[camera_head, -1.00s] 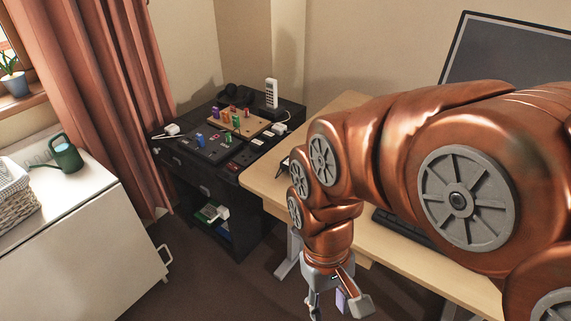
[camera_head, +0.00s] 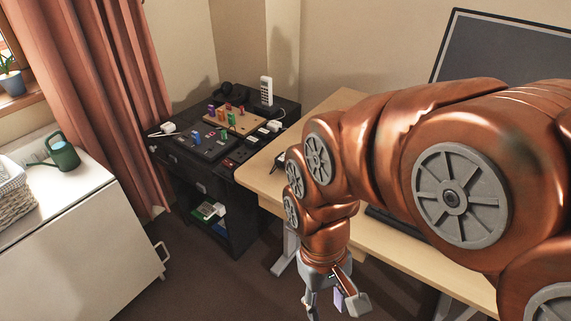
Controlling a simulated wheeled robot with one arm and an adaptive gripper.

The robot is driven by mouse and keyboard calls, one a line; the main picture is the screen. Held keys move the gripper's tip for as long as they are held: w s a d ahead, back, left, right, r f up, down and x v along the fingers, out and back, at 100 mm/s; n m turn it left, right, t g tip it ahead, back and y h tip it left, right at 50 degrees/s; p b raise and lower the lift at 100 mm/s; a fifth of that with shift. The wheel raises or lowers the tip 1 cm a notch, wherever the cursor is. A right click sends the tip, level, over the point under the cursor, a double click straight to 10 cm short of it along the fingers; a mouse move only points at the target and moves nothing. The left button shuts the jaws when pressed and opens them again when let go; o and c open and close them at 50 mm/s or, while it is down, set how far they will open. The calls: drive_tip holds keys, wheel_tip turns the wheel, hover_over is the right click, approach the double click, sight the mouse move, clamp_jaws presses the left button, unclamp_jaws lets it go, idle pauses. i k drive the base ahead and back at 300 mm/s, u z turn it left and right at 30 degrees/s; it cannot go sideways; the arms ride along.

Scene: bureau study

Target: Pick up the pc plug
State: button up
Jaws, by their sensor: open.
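Several small white plug-like pieces are on the black cabinet (camera_head: 190,166). One white plug with a cable (camera_head: 167,128) is at its left edge, and more white pieces (camera_head: 273,126) are at its right edge. I cannot tell which is the pc plug. My gripper (camera_head: 336,303) hangs low in front of the desk, at the bottom of the head view, with its fingers apart. It is well to the right of and nearer than the cabinet. A small lilac patch shows between the fingers; I cannot tell whether it is part of the gripper.
A wooden pegboard (camera_head: 243,121) with coloured pieces, a black panel (camera_head: 207,146) and a white phone (camera_head: 266,91) crowd the cabinet. The desk (camera_head: 265,182) adjoins at right, with a monitor (camera_head: 505,65). A white cupboard (camera_head: 75,240) with a green watering can (camera_head: 64,156) is at left.

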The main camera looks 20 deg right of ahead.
sight(280, 161)
drive_tip(key=k, duration=1.25)
drive_tip(key=u, duration=0.65)
drive_tip(key=i, duration=0.6)
drive_tip(key=u, duration=0.75)
drive_tip(key=i, duration=0.75)
drive_tip(key=z, duration=0.75)
drive_tip(key=i, duration=0.75)
drive_tip(key=z, duration=0.8)
